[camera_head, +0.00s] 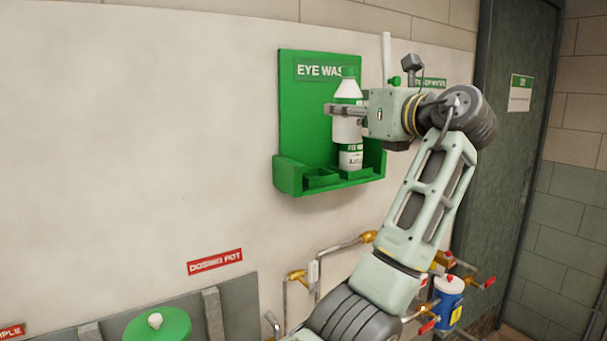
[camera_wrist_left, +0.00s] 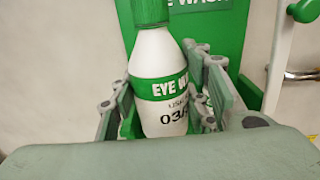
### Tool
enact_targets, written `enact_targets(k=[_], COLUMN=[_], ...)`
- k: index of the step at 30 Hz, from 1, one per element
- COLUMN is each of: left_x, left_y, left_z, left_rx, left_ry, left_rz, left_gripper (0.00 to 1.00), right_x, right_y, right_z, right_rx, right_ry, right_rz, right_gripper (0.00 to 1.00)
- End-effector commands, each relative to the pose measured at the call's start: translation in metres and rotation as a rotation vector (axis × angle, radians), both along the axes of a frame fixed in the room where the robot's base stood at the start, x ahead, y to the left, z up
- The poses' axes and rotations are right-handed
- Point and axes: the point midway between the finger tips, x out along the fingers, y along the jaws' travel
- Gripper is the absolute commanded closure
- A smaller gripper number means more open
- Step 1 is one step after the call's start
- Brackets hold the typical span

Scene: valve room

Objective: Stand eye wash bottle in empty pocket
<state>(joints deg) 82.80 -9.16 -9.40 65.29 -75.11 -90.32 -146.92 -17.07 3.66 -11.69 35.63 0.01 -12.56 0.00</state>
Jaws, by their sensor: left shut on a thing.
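My left gripper (camera_head: 345,109) is shut on a white eye wash bottle (camera_head: 347,129) with a green cap, upright in front of the green board. The bottle also shows in the left wrist view (camera_wrist_left: 160,65), with its green band and label facing me, between the fingers. The green holder (camera_head: 290,180) has an open, empty pocket (camera_head: 320,179) at its left. A second labelled bottle (camera_head: 351,160) stands in the right pocket, its upper part hidden behind the held one. The held bottle is above the tray, its base overlapping the second bottle in view. My right gripper is not in view.
The holder is fixed to a pale wall. A white pipe (camera_head: 386,58) and another green sign (camera_head: 432,84) are to its right. Below are pipes with yellow fittings (camera_head: 297,275), a blue and white container (camera_head: 447,300) and a green round lid (camera_head: 157,326).

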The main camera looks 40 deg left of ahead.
Motion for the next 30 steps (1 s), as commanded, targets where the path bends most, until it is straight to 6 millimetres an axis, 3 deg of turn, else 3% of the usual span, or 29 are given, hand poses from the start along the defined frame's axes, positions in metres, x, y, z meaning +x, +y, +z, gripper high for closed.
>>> enact_targets(k=[15, 22, 30], left_x=[0.035, 0.041, 0.04], left_y=[0.095, 0.108, 0.107], left_z=[-0.057, -0.073, -0.106], left_rx=[0.002, 0.002, 0.002], left_ry=[0.002, 0.001, 0.001], left_rz=[0.003, 0.001, 0.001], left_gripper=[0.93, 0.93, 0.93], right_x=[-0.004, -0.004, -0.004], right_y=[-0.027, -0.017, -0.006], right_z=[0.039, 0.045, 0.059], right_rx=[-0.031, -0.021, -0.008], right_ry=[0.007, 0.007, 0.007], right_rz=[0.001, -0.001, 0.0], right_gripper=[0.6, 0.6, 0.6])
